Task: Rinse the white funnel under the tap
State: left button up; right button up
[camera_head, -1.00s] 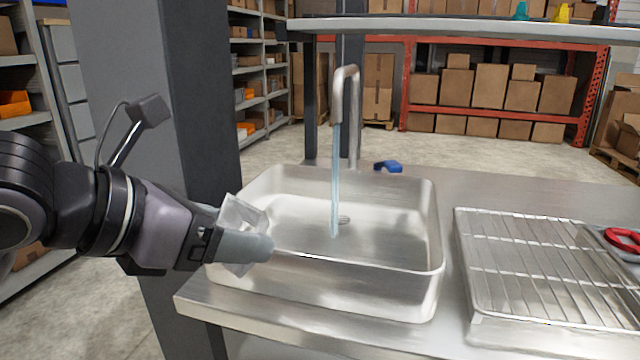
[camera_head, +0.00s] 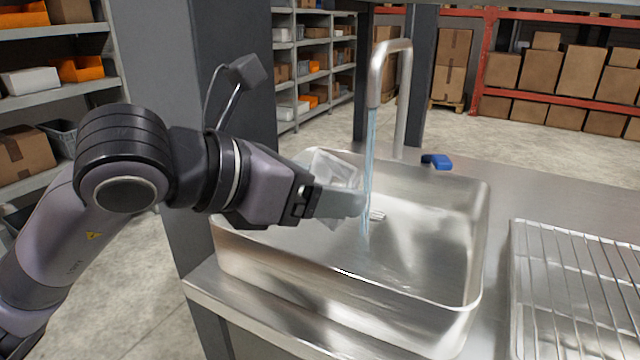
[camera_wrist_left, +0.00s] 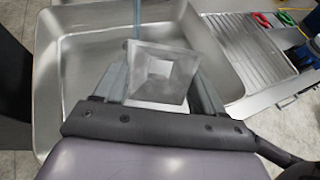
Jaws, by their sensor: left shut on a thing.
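My left gripper (camera_head: 343,200) reaches in from the left over the metal sink basin (camera_head: 350,285). It is shut on the white funnel (camera_head: 333,170), a pale, square-mouthed piece partly hidden by the fingers. In the left wrist view the funnel (camera_wrist_left: 160,76) shows its square opening between the fingers. The tap (camera_head: 391,70) stands behind the basin, and a blue stream of water (camera_head: 368,150) falls from it. In the head view the fingertips are at or very close to the stream; I cannot tell whether water touches the funnel. My right gripper is not in view.
A wire drying rack (camera_head: 580,290) lies on the counter right of the basin. A small blue object (camera_head: 437,161) lies behind the basin, near the tap. A dark post (camera_head: 235,120) stands close behind my left arm. Shelves with boxes fill the background.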

pick_arm(q)
jog(key=w+d+f, duration=0.1)
jog(key=w+d, duration=0.3)
jog(key=w, duration=0.5)
jog(key=shift+f+p, duration=0.15)
jog(key=shift+p, duration=0.25)
jog(key=shift+s+a, duration=0.1)
jog(key=shift+a, duration=0.05)
dwell(3.0)
jog(key=s+a+b, duration=0.1)
jog(key=s, duration=0.1)
jog(key=s+a+b, duration=0.1)
jog(key=s, duration=0.1)
jog(key=s+r, duration=0.1)
jog(key=s, duration=0.1)
jog(key=shift+s+a+r+b, duration=0.1)
jog(key=shift+s+a+b, duration=0.3)
jog(key=shift+s+a+r, duration=0.15)
jog(key=shift+s+a, duration=0.1)
jog(key=shift+s, duration=0.4)
